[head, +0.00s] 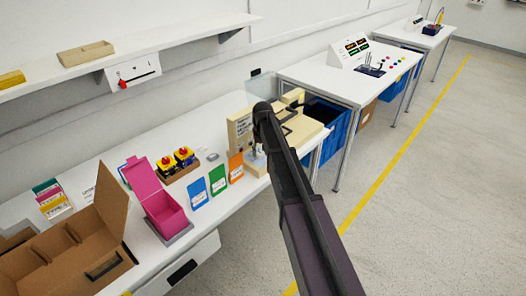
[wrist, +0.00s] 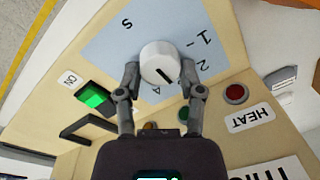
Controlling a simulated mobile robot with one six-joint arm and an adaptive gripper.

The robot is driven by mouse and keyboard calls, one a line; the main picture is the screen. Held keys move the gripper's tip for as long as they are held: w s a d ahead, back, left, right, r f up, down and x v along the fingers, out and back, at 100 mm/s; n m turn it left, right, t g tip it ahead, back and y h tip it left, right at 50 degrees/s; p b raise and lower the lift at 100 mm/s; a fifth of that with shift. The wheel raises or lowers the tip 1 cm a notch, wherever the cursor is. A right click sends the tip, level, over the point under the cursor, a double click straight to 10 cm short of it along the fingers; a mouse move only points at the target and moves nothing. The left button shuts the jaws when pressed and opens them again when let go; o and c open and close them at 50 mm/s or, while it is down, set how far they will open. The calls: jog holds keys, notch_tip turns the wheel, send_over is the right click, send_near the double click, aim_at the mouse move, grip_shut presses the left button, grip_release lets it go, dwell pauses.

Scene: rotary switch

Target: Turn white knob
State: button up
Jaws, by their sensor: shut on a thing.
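The white knob (wrist: 159,62) is round with a dark pointer line. It sits on a pale blue dial plate (wrist: 108,40) with printed figures on a beige panel (wrist: 60,60). My gripper (wrist: 160,76) is in the wrist view with one finger on each side of the knob, shut on it. The pointer line slants toward the lower right in that view. In the head view the beige machine (head: 306,131) stands at the far end of the near bench, and my arm hides the knob and most of my gripper.
Near the knob are a lit green switch (wrist: 93,96), a dark handle (wrist: 88,128), a red button (wrist: 236,93) and a HEAT label (wrist: 250,117). On the bench (head: 215,219) are a pink box (head: 160,201), a cardboard box (head: 75,245) and coloured cards. Floor to the right is clear.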

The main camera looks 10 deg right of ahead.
jog(key=shift+s, duration=0.2)
jog(key=o, duration=1.2)
jog(key=shift+c, duration=0.2)
jog(key=shift+w, duration=0.1)
jog(key=s+r+p, duration=0.2)
jog(key=s, duration=1.3)
jog(key=s+d+r+p, duration=0.1)
jog(key=s+r+p, duration=0.1)
jog(key=s, duration=1.2)
jog(key=shift+s+r+h+p, duration=0.3)
jog(key=shift+s+r+p, duration=0.1)
jog(key=shift+p, duration=0.05)
jog(key=shift+d, duration=0.1)
